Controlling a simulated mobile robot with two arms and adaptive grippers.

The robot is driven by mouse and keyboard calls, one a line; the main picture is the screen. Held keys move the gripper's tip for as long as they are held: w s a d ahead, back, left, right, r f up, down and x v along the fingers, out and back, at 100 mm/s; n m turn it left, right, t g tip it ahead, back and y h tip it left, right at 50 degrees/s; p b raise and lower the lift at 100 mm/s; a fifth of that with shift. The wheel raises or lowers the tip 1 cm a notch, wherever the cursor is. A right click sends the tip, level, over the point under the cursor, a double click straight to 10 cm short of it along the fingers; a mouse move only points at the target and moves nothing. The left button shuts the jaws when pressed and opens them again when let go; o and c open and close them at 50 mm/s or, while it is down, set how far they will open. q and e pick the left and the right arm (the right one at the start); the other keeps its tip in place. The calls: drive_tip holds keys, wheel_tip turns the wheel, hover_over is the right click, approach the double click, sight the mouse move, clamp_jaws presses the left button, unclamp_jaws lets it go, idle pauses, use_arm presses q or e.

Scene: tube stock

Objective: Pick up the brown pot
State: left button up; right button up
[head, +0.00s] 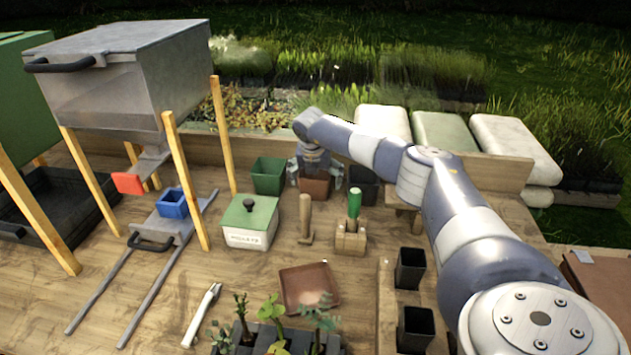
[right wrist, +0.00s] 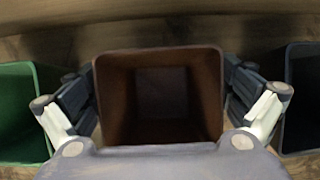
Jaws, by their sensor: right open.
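The brown pot (head: 315,188) stands upright at the back of the wooden table, between a green pot (head: 268,176) and a black pot (head: 364,188). My right gripper (head: 315,172) is over it from above, pointing down. In the right wrist view the square, empty brown pot (right wrist: 160,142) sits between the two fingers of my right gripper (right wrist: 158,88). One finger is on each side of it, and the jaws are open. Whether the fingers touch its walls I cannot tell. My left gripper is not in view.
The green pot (right wrist: 18,112) and black pot (right wrist: 303,100) stand close outside the fingers. In front are a wooden block with a green-handled tool (head: 350,240), a wooden dibber (head: 306,222) and a lidded white box (head: 250,222). A wooden board (head: 250,150) runs behind.

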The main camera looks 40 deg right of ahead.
drive_tip(key=c, duration=1.1)
drive_tip(key=shift+r, duration=0.1)
